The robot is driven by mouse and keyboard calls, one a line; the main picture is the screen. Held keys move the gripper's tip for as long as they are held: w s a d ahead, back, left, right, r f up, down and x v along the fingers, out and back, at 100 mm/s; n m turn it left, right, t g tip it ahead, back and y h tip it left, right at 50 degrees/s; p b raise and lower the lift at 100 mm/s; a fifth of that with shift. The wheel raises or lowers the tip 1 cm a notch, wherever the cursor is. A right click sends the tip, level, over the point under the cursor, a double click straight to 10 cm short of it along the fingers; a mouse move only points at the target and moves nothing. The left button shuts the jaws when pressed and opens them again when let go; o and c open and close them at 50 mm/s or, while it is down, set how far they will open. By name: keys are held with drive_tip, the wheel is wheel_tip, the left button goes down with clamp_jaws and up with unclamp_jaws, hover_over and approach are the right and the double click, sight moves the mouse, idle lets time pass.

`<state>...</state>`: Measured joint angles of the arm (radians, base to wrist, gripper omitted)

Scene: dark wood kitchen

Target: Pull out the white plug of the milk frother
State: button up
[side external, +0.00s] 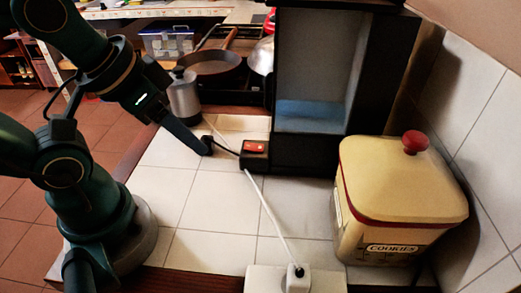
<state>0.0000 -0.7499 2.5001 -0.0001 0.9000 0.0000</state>
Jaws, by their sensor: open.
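The white plug (297,281) sits at the bottom edge of the side view, on a white socket block (262,281) that the frame cuts off. A white cable (268,214) runs from the plug up to the black box. A silver jug-like vessel (184,98), perhaps the milk frother, stands at the back left. A pale cord near it seems to lead toward the box, but I cannot trace the whole line. My gripper (198,143) is open and empty, pointing down to the right over the tiles, well up and left of the plug. One finger hides the other.
A black box with a red switch (254,148) lies right of my gripper, with a short dark cord beside it. A dark appliance (306,151) and a cream cookie tin (400,186) stand on the right. A pan (211,63) is behind. The front left tiles are clear.

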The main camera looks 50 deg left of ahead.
drive_tip(key=o, duration=0.4)
drive_tip(key=shift+c, duration=0.2)
drive_tip(key=w+d+r+n+g+h, duration=0.1)
drive_tip(key=w+d+r+n+g, duration=0.35)
drive_tip(key=d+n, duration=0.6)
drive_tip(key=shift+m+g+y, duration=0.4)
drive_tip(key=shift+m+g, duration=0.05)
drive_tip(key=shift+m, duration=0.2)
drive_tip(key=d+f, duration=0.2)
drive_tip(key=d, duration=0.1)
drive_tip(key=s+d+f, duration=0.1)
drive_tip(key=d+f, duration=0.2)
drive_tip(key=d, duration=0.1)
drive_tip(key=d+f, duration=0.2)
drive_tip(key=d, duration=0.2)
drive_tip(key=shift+s+d+f, duration=0.15)
drive_tip(key=shift+s+d, duration=0.1)
drive_tip(key=shift+s+d+f, duration=0.15)
drive_tip(key=shift+s, duration=0.1)
drive_tip(key=shift+f, duration=0.1)
